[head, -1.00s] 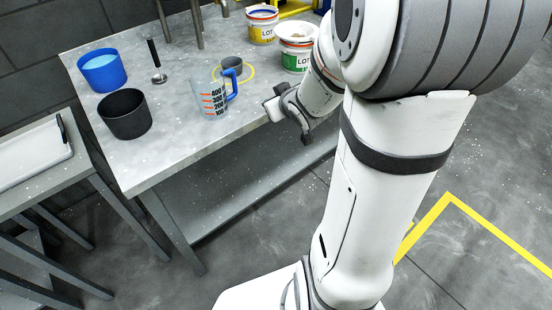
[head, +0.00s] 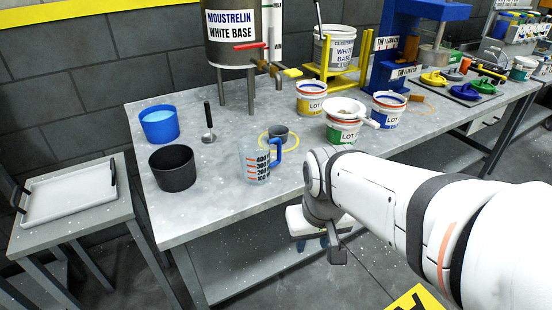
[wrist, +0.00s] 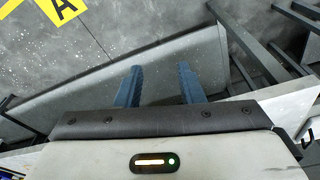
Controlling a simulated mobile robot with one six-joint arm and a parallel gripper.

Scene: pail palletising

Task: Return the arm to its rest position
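My arm reaches in from the right in the head view, in front of the workbench (head: 225,210). My gripper (head: 326,243) hangs off the bench's front edge, pointing down. In the wrist view my gripper (wrist: 160,86) shows two blue fingers standing apart with nothing between them. Below them are the bench's lower shelf and the floor.
Pails, such as the green-labelled one (head: 343,131), stand near my arm. A side table with a tray (head: 70,193) is left.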

